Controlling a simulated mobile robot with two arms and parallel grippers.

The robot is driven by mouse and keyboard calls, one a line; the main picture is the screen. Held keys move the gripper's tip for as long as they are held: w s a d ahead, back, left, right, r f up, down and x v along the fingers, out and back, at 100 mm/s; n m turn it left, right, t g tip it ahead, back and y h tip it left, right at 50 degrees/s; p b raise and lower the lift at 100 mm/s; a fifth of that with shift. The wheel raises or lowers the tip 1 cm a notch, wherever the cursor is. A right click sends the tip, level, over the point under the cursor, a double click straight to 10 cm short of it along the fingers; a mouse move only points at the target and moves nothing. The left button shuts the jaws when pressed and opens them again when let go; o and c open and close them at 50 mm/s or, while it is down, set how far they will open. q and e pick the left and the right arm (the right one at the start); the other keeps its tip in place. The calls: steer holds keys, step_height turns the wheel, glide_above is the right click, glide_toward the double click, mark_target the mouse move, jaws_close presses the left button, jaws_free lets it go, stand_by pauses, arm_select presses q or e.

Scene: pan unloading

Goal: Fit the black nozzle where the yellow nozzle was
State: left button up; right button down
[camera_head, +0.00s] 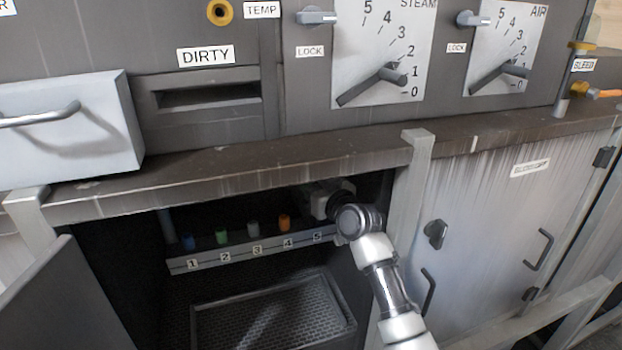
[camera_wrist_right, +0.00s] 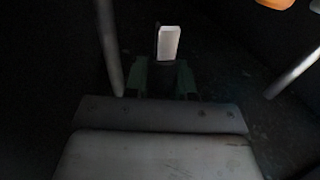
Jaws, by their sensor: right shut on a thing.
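My right arm reaches into the open cabinet in the head view. Its gripper is at the right end of the numbered rack (camera_head: 250,252), by label 5, with the fingertips hidden there. In the dark right wrist view, my right gripper (camera_wrist_right: 162,80) is shut on a dark, roughly cylindrical thing (camera_wrist_right: 163,74), which looks like the black nozzle. A pale block-like piece (camera_wrist_right: 169,43) shows just beyond it; I cannot tell whether they are joined. No yellow nozzle can be made out. My left gripper is not in view.
Blue (camera_head: 188,242), green (camera_head: 222,236), grey (camera_head: 254,229) and orange (camera_head: 284,223) pieces stand at labels 1 to 4. A mesh-bottomed tray (camera_head: 345,327) lies below. The counter edge (camera_head: 250,168) overhangs the opening; a post (camera_head: 408,180) stands right. A yellow ring (camera_head: 219,12) is beside TEMP.

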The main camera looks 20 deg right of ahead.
steer(key=shift+s+f, duration=0.1)
steer(key=shift+s, duration=0.2)
steer(key=shift+s+f, duration=0.1)
steer(key=shift+f, duration=0.05)
steer(key=shift+f+b, duration=0.3)
steer(key=shift+b, duration=0.1)
steer(key=shift+w+f, duration=0.3)
steer(key=shift+w+f+b, duration=0.1)
steer(key=shift+f+b, duration=1.2)
steer(key=shift+f, duration=0.15)
steer(key=shift+r, duration=0.15)
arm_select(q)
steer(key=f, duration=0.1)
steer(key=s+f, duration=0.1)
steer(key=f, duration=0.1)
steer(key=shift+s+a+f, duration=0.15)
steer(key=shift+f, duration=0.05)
